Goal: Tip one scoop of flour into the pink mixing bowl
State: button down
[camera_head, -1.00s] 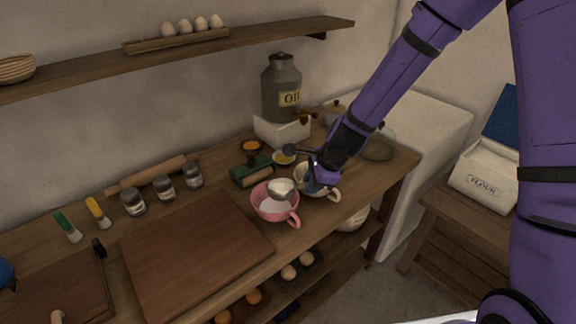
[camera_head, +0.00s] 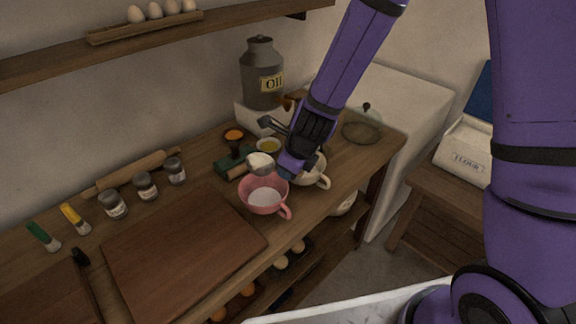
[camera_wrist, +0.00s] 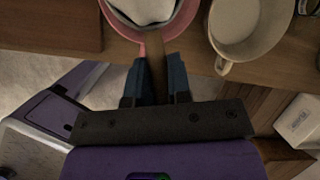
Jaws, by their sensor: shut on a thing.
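The pink mixing bowl (camera_head: 277,207) stands upright on the wooden counter, its handle towards the front right. White flour lies in it. My gripper (camera_head: 287,170) is above the bowl's back right side, shut on the scoop's handle (camera_wrist: 156,60). The scoop (camera_head: 260,168) holds a white heap of flour and is above the bowl's back rim, apart from the bowl's contents. In the wrist view the scoop's head (camera_wrist: 145,8) is cut by the top edge, with the pink bowl's rim (camera_wrist: 186,18) around it. The flour bin (camera_head: 464,155) stands open on a side table at right.
A cream bowl with a handle (camera_head: 322,178) stands close to the pink bowl's right. A cutting board (camera_head: 185,250) lies at left. Behind are a green-based rolling item (camera_head: 229,162), a small bowl (camera_head: 268,146), jars (camera_head: 146,187) and an oil can (camera_head: 262,75).

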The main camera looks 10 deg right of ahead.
notch_tip(320, 180, down, 5)
jog(key=m+g+y, duration=0.1)
jog(key=g+y, duration=0.2)
jog(key=g, duration=0.1)
jog(key=m+g+y, duration=0.1)
jog(key=g+y, duration=0.3)
jog(key=shift+r+g+y, duration=0.2)
jog(key=shift+g+y, duration=0.1)
jog(key=shift+g, duration=0.1)
dwell(1.2)
notch_tip(320, 180, up, 2)
jog(key=t+h, duration=0.3)
jog(key=n+t+h, duration=0.1)
jog(key=t+h, duration=0.2)
jog(key=t, duration=0.1)
jog(key=shift+r+n, duration=0.2)
jog(key=shift+n, duration=0.1)
jog(key=shift+r+n+t+h, duration=0.15)
jog(key=shift+r+t+h, duration=0.05)
jog(key=shift+t+h, duration=0.4)
jog(key=shift+r+n+t+h, duration=0.15)
jog(key=shift+t+h, duration=0.25)
jog(key=shift+t, duration=0.3)
